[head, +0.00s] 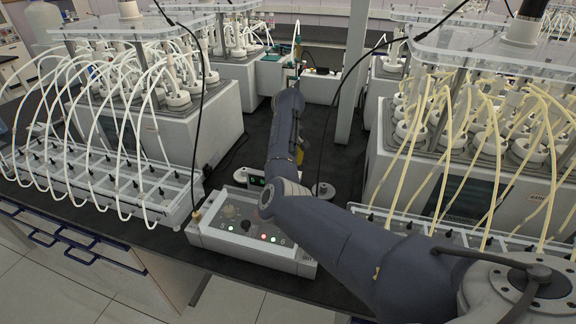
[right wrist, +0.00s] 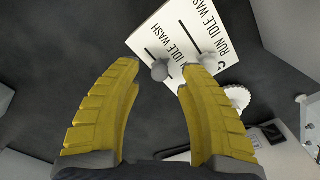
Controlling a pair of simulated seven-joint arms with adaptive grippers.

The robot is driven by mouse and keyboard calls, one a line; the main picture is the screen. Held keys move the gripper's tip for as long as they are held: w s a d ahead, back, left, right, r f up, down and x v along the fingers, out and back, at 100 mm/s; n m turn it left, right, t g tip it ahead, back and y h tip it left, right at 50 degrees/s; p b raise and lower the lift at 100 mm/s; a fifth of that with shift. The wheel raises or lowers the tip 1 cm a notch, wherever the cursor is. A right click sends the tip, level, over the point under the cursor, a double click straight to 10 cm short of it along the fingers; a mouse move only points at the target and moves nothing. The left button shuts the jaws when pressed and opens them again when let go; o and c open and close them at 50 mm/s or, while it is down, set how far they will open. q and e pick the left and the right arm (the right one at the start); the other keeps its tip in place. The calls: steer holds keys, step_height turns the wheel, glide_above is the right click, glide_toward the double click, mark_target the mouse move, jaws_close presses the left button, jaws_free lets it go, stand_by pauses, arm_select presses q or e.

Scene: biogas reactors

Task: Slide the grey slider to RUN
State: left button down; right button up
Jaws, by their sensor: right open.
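In the right wrist view a white label plate (right wrist: 215,22) carries two printed rows reading RUN, IDLE, WASH, each beside a dark line. A grey round-headed knob (right wrist: 160,70) stands between my right fingertips, apart from both. A second grey knob (right wrist: 207,58) shows close to the right-hand fingertip; I cannot tell whether they touch. Which mark each knob stands at is unclear. My right gripper (right wrist: 158,75) is open and empty, with yellow ribbed fingers. In the head view my right arm hides most of the gripper and plate. My left gripper is not in view.
A control box (head: 250,232) with lit buttons stands at the table's front edge. Tubed reactors stand left (head: 165,125) and right (head: 465,165) of the dark central table. A white toothed wheel (right wrist: 237,98) lies close beside the right finger.

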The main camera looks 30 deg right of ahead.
steer(key=shift+f, duration=0.65)
jaws_close()
stand_by(0.4)
